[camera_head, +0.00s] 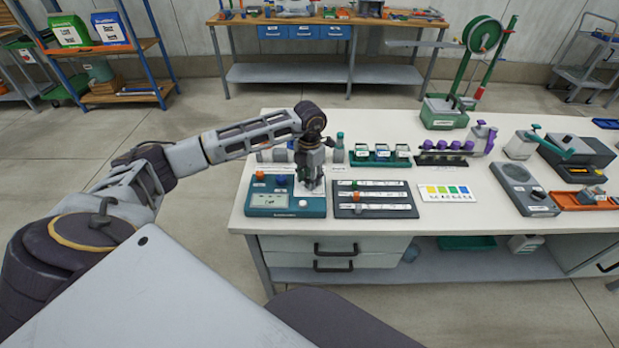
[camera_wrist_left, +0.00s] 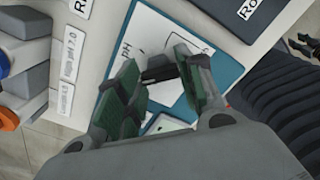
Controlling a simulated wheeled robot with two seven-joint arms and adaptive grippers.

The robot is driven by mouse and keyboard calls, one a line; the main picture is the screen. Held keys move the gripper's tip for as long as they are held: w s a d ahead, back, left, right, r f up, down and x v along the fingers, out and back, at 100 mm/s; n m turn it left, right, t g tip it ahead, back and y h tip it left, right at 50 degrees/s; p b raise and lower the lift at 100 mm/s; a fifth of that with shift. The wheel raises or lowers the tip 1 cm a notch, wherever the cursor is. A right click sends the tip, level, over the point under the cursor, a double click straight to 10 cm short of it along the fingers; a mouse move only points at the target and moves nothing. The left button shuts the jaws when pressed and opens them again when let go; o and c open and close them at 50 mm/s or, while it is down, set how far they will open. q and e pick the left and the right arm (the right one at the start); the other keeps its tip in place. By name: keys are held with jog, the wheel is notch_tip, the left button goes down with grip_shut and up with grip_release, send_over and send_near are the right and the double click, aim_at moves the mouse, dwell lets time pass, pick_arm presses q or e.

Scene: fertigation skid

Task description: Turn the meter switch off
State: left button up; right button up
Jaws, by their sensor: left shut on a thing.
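The teal meter (camera_head: 270,212) sits at the front left of the white bench, with a small display and orange, blue and white knobs on top. It also fills the middle of the left wrist view (camera_wrist_left: 228,72), where part of a "pH" label shows. My left gripper (camera_head: 312,187) points down over the meter's right side. In the left wrist view its dark green fingers (camera_wrist_left: 160,72) are close together, shut on a small dark part that I take for the meter switch (camera_wrist_left: 158,66). The fingers hide most of the switch, so its position cannot be told. My right gripper is not in view.
A dark slider panel (camera_head: 376,208) lies close to the right of the meter. Behind stand a green rack of jars (camera_head: 379,162) and a rack with purple items (camera_head: 442,159). A colour card (camera_head: 446,192) and a grey device (camera_head: 524,187) lie further right.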

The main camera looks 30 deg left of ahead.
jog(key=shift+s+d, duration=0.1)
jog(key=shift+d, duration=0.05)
pick_arm(q)
jog(key=o, duration=1)
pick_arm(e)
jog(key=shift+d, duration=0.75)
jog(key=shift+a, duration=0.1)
pick_arm(q)
jog(key=shift+r, duration=0.8)
notch_tip(320, 180, up, 10)
jog(key=shift+r, duration=0.2)
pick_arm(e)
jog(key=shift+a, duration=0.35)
